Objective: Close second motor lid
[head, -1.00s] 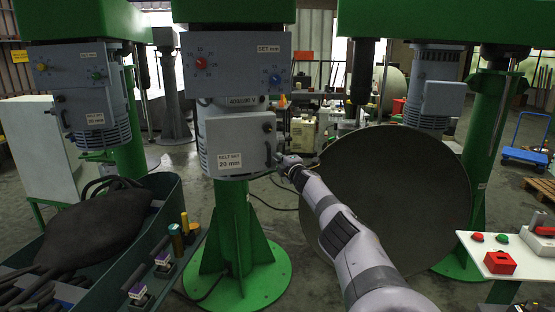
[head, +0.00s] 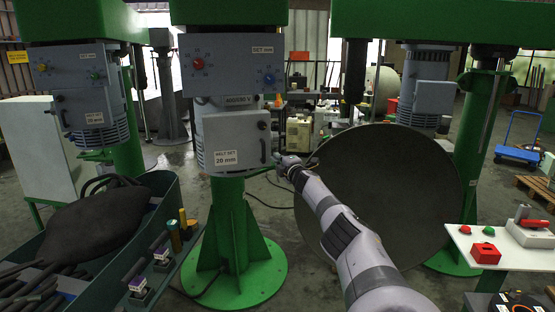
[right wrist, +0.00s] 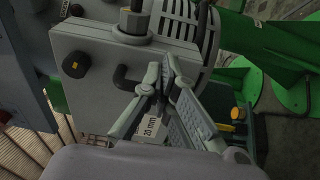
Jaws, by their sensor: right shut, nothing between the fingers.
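The second motor's lid (head: 215,138) is the grey panel labelled "BELT SET 20 mm" on the middle green stand, below the control box with a red and a blue knob. It looks nearly flush with its housing; any small gap cannot be made out. A dark handle (head: 262,150) is on its right side. My right gripper (head: 279,165) is just right of the lid's lower right edge, shut and empty. In the right wrist view the closed fingers (right wrist: 164,85) are beside a dark bent handle (right wrist: 122,76) on a grey box; contact cannot be told. My left gripper is out of view.
A similar motor unit (head: 83,90) hangs at left. A large grey disc (head: 400,190) stands behind my right arm. A dark green bin (head: 135,245) with a black bag (head: 90,222) is front left. A white table (head: 520,255) with a red button is at right.

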